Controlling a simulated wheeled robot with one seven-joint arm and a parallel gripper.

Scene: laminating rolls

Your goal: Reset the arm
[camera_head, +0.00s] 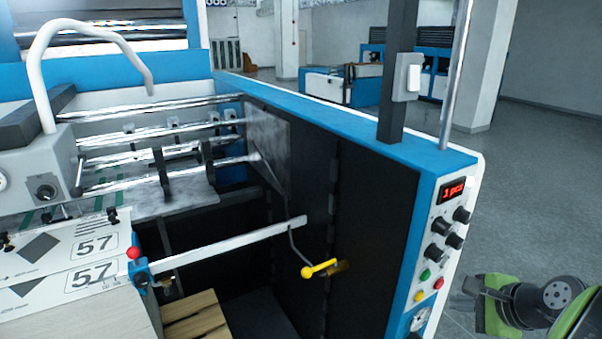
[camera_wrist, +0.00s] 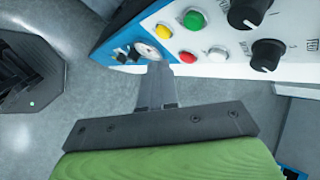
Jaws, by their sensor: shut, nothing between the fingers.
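My gripper (camera_wrist: 157,70) is shut and empty; its dark fingers show close together in the wrist view, in front of a green body. In that view the fingertips overlap the lower edge of the machine's control panel (camera_wrist: 220,58), below the gauge and the buttons. Whether they touch the panel I cannot tell. In the head view my green and dark arm end is at the lower right, beside the panel (camera_head: 440,262) with its red display, knobs and buttons.
The blue and white laminating machine (camera_head: 330,112) fills the left and middle, with rollers and printed sheets (camera_head: 75,262). A yellow-handled crank (camera_head: 320,269) hangs inside it. Grey floor (camera_head: 545,170) is open at the right. Other machines stand far back.

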